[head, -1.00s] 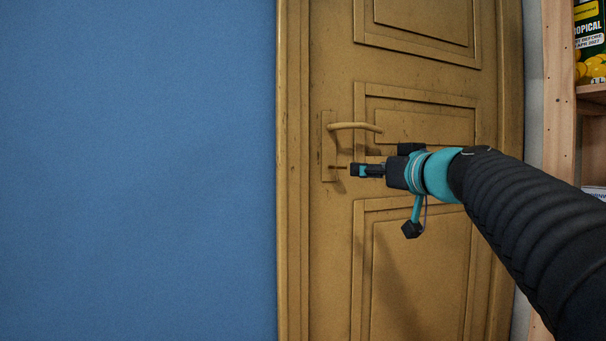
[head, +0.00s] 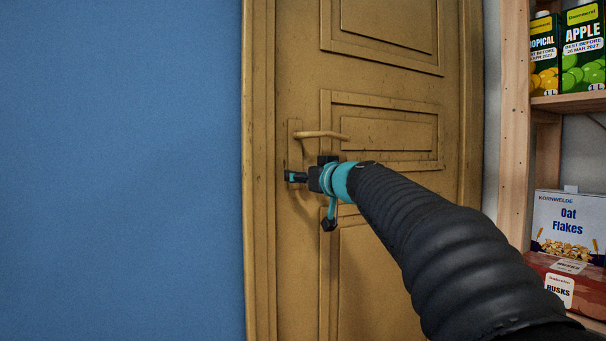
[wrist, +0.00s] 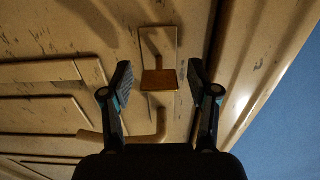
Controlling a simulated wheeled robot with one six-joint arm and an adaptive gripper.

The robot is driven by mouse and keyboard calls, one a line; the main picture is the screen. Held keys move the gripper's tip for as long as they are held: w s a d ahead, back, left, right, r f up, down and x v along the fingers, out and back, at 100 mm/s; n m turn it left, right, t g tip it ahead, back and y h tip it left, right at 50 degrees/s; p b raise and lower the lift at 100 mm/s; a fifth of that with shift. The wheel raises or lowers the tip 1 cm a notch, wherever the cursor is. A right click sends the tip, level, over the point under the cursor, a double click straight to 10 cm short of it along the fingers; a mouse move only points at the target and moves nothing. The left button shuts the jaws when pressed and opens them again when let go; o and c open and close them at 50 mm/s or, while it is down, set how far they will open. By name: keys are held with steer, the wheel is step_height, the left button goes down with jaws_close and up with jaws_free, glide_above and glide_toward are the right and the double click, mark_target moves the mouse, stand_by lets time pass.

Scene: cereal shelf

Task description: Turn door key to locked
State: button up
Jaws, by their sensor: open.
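The brown wooden door (head: 385,130) is closed in its frame, with a lever handle (head: 322,135) on a narrow plate. In the wrist view, the handle (wrist: 160,122) appears below the key. The key (wrist: 159,79) shows a flat brown bow standing out from the plate (wrist: 170,42), between my fingers and apart from both. My gripper (head: 291,177) is in front of the plate, just below the handle, and hides the key in the head view. In the wrist view my gripper (wrist: 160,82) is open, one finger on each side of the key.
A blue wall (head: 120,170) lies left of the door. At the right a wooden shelf (head: 516,120) holds juice cartons (head: 583,50) and an Oat Flakes box (head: 568,225). The handle is close to my gripper.

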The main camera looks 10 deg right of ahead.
jaws_close()
steer(key=shift+m+b, duration=0.3)
steer(key=shift+m, duration=0.1)
steer(key=m+b, duration=0.1)
steer(key=m, duration=0.3)
steer(key=shift+f, duration=0.1)
steer(key=m+b, duration=0.1)
steer(key=m, duration=0.8)
steer(key=shift+d, duration=0.1)
steer(key=m+p, duration=0.1)
steer(key=m, duration=0.3)
stand_by(0.5)
